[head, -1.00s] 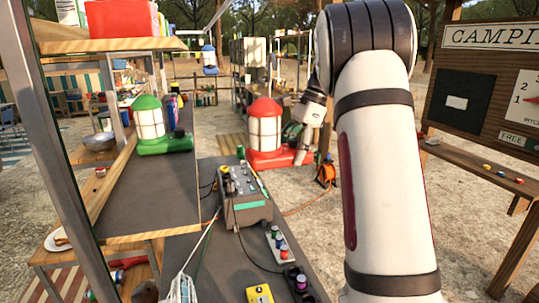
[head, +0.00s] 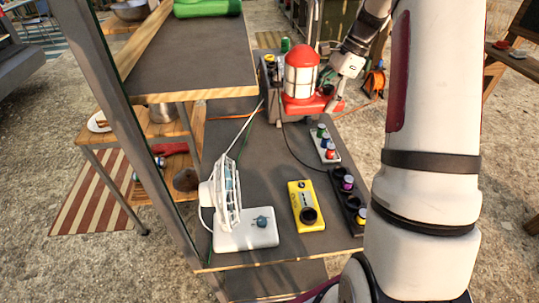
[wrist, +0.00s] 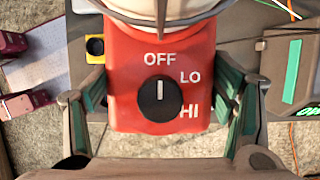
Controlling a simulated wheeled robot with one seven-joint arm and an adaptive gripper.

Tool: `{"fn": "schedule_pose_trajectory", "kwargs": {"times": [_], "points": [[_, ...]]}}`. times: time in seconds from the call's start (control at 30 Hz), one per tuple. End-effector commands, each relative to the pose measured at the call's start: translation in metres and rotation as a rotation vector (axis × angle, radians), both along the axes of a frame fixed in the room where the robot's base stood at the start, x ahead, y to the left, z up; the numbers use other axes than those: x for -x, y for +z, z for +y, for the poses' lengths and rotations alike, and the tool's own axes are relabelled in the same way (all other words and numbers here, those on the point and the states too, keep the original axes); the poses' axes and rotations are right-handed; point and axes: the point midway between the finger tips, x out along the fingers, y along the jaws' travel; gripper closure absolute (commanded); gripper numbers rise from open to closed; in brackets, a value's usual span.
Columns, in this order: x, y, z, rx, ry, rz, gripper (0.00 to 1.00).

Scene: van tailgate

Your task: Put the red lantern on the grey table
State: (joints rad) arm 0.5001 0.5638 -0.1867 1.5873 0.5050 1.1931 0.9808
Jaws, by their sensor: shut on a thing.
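The red lantern (head: 301,76) has a red cap, a caged pale globe and a red base. It is upright near the far end of the lower grey table (head: 270,160); I cannot tell whether its base touches the top. My gripper (head: 338,88) is shut on the base from the right in the head view. In the wrist view my gripper (wrist: 166,95) has a finger on each side of the lantern's red base (wrist: 190,55), which shows a black knob marked OFF, LO and HI. The lantern's upper part is cut off there.
A grey control box (head: 270,75) is partly hidden behind the lantern. A white fan (head: 245,230), a yellow device (head: 305,205), a white strip (head: 325,145) and a black tray (head: 347,195) crowd the near table. A higher grey shelf (head: 190,60) bears a green base (head: 205,8). Bare top lies mid-table.

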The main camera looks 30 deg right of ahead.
Motion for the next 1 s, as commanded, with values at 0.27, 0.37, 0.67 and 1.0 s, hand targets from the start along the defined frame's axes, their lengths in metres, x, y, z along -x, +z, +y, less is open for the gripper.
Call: {"fn": "schedule_pose_trajectory", "kwargs": {"times": [0.27, 0.37, 0.67, 1.0], "points": [[-0.02, -0.126, 0.031, -0.004, -0.007, 0.003, 0.77], [-0.02, -0.165, 0.042, -0.004, -0.007, 0.003, 0.77], [-0.011, -0.241, 0.066, -0.002, -0.005, 0.0, 0.77], [-0.039, -0.257, 0.064, 0.002, 0.0, -0.005, 0.77]]}}
